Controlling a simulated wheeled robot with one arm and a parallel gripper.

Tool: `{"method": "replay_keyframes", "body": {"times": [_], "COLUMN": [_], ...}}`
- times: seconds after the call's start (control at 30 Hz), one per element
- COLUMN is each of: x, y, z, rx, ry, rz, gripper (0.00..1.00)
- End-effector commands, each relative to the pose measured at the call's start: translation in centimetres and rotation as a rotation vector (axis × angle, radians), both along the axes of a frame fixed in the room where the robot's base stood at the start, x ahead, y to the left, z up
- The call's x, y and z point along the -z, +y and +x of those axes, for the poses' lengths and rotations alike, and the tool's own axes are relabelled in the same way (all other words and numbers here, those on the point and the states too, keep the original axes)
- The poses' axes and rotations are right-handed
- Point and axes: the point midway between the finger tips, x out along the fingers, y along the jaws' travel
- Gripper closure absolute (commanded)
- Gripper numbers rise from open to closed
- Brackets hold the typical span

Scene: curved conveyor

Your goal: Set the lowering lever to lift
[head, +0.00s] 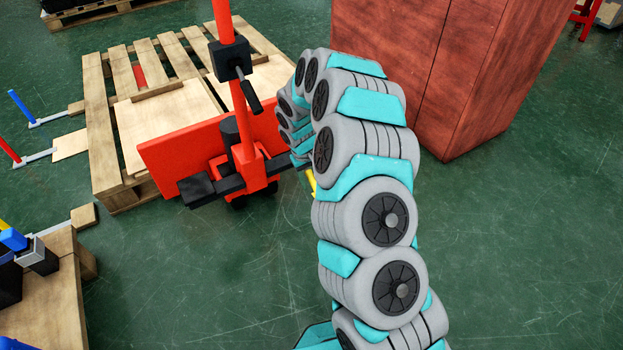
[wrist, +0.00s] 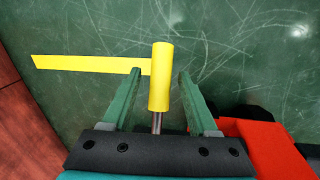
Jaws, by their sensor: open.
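A lever with a yellow cylindrical grip (wrist: 161,77) on a metal rod stands between my gripper's fingers in the wrist view. My gripper (wrist: 159,72) is open, with one green finger on each side of the grip and gaps showing on both sides. In the head view, a small yellow piece (head: 312,184) shows beside my arm, at the right of the red pallet jack (head: 205,145). My gripper is mostly hidden behind my arm there. The jack has an upright red handle with a black lever (head: 252,98).
A flat yellow strip (wrist: 90,63) runs left from behind the grip. Part of the red jack (wrist: 262,145) is close at right. A wooden pallet (head: 97,120) lies behind the jack. A large reddish-brown box (head: 440,70) stands behind my arm. Green floor is clear at right.

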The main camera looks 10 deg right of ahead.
Motion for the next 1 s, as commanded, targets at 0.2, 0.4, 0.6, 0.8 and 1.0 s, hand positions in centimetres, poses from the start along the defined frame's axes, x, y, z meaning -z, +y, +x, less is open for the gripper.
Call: {"method": "replay_keyframes", "body": {"times": [0.2, 0.4, 0.6, 0.8, 1.0], "x": [-0.07, -0.09, -0.09, -0.09, -0.08], "y": [0.02, 0.03, 0.04, 0.04, 0.05], "z": [0.01, 0.01, 0.01, 0.01, 0.01], "rx": [0.0, 0.0, 0.0, 0.0, 0.0], "ry": [-0.001, -0.001, -0.001, -0.001, -0.001], "rz": [0.0, 0.0, 0.0, 0.0, 0.0], "gripper": [0.53, 0.75, 0.98, 1.0, 1.0]}}
